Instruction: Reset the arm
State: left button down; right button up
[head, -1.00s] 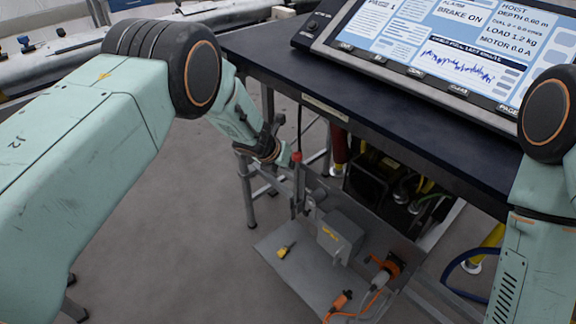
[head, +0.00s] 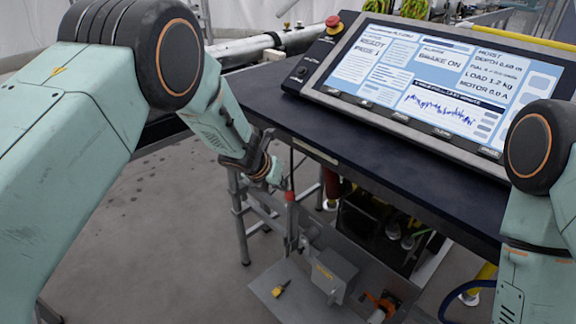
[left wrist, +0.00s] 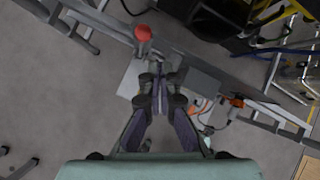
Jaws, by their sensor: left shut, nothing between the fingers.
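My left arm comes in from the left and bends down over the near left side of the console. In the head view its gripper (head: 274,174) is small and partly hidden, a little above and left of a red-topped lever (head: 290,196). In the left wrist view the gripper (left wrist: 160,82) has its fingers together with nothing between them. The round red knob (left wrist: 143,32) shows beyond the fingertips, apart from them. My right arm is at the right edge of the head view; its gripper is out of frame.
The dark console table (head: 370,165) carries a tilted screen (head: 430,85) and a red button (head: 333,23). Below are a shelf (head: 275,304) with a yellow-handled item (head: 281,288), a grey box (head: 335,275) and an orange tool (head: 384,300). Grey floor lies open at left.

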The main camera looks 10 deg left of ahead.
pick_arm(q)
jog(key=s+a+f+n+g+h, duration=0.1)
jog(key=s+f+n, duration=0.4)
jog(key=s+n, duration=0.45)
jog(key=s+a+f+n, duration=0.1)
jog(key=s+f+n, duration=0.45)
jog(key=n, duration=0.75)
jog(key=s+a+f+n+g+y, duration=0.1)
jog(key=s+a+n, duration=0.2)
jog(key=s, duration=0.8)
jog(key=s+a+f+n+g+y, duration=0.1)
jog(key=s+a+n+g, duration=0.1)
jog(key=s+n, duration=0.5)
jog(key=s+a+f+n+g+y, duration=0.1)
jog(key=s+a+n, duration=0.3)
jog(key=s, duration=1.1)
jog(key=shift+a+n+g+y, duration=0.3)
jog(key=shift+n+g+y, duration=0.35)
jog(key=shift+n, duration=0.2)
jog(key=shift+s+a, duration=0.1)
